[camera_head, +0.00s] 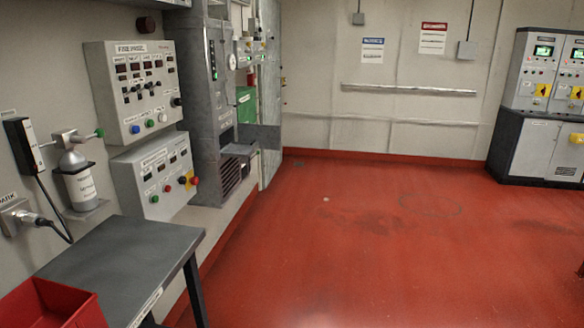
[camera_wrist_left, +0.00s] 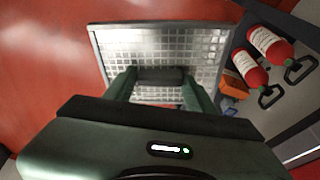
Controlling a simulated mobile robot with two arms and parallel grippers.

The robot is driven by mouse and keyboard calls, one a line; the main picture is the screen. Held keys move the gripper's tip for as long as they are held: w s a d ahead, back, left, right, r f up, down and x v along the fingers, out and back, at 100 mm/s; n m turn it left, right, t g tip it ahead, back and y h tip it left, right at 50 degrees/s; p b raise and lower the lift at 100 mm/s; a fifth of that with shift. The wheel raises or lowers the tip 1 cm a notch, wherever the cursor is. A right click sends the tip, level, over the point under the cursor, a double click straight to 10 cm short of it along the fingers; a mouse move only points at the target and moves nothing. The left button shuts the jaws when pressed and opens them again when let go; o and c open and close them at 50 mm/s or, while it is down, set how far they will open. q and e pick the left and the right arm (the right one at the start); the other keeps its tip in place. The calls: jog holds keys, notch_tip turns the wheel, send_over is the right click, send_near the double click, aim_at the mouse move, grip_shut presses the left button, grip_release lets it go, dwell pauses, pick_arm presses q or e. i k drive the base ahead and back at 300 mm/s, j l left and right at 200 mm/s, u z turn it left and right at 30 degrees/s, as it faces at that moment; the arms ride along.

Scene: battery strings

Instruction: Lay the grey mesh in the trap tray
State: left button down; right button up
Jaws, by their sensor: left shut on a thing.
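The grey mesh (camera_wrist_left: 160,44) is a square grid panel with a pale metal frame in the left wrist view. My left gripper (camera_wrist_left: 160,76) is shut on it, with its two green fingers either side of a dark bar at the panel's near part. The mesh is held over the red floor. The head view shows neither gripper, nor the mesh. I cannot make out a trap tray for certain in either view.
Red extinguishers (camera_wrist_left: 268,42) and an orange item (camera_wrist_left: 233,84) are close right of the mesh. In the head view, a grey table (camera_head: 125,262) with a red bin (camera_head: 50,303) stands at lower left. Wall panels (camera_head: 135,92) line the left. The red floor (camera_head: 370,240) is clear.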

aim_at(238, 151)
jog(key=i+l+z, duration=0.3)
jog(key=i, duration=0.65)
jog(key=i+z, duration=0.25)
jog(key=i, duration=0.75)
jog(key=i+l+u, duration=0.15)
jog(key=i+u, duration=0.3)
jog(key=i, duration=0.2)
jog(key=i+l+u, duration=0.45)
jog(key=i, duration=0.15)
jog(key=i+l+u, duration=0.45)
jog(key=i, duration=0.1)
